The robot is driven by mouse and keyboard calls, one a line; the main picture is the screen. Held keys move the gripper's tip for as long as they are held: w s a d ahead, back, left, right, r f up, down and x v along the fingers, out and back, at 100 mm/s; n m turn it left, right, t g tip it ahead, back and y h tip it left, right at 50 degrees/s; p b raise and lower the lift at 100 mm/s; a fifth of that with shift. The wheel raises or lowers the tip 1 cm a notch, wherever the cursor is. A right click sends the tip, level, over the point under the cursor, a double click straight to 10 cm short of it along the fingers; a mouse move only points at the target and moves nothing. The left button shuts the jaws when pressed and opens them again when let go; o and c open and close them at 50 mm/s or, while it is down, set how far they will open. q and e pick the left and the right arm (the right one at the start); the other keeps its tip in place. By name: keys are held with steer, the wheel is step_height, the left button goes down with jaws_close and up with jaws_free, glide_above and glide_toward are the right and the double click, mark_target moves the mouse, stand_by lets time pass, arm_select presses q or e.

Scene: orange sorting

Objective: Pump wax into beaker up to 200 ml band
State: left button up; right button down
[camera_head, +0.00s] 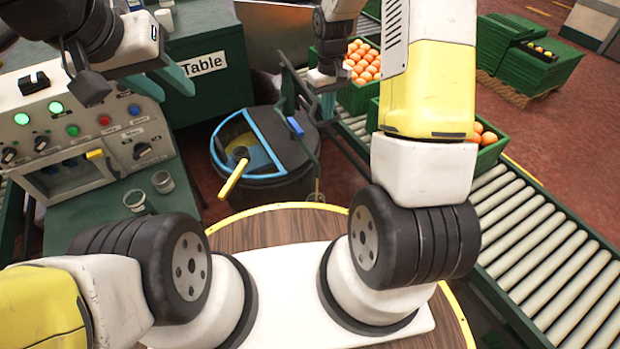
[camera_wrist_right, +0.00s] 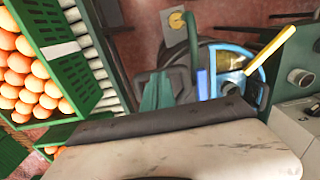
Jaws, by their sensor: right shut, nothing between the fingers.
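A black drum (camera_head: 265,192) with a blue-edged opening stands on the floor, with yellowish contents (camera_head: 232,135) and a yellow handle (camera_head: 234,178) sticking out. The drum opening also shows in the right wrist view (camera_wrist_right: 232,62). My left gripper (camera_head: 165,84) is open and empty above the panel's right end. My right gripper (camera_head: 328,104) is shut and empty, beyond the drum; its green fingers show in the wrist view (camera_wrist_right: 157,91).
The control panel (camera_head: 75,125) has lit green buttons and knobs. A green table with a "Table" sign (camera_head: 205,64) stands behind. A round wooden top (camera_head: 270,235) is in front.

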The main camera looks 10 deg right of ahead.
step_height(320, 180, up, 16)
steer(key=shift+f, duration=0.25)
steer(key=shift+f, duration=0.1)
stand_by(0.5)
step_height(320, 180, down, 16)
steer(key=shift+r, duration=0.25)
step_height(320, 180, up, 16)
stand_by(0.7)
steer(key=shift+f, duration=0.1)
stand_by(0.4)
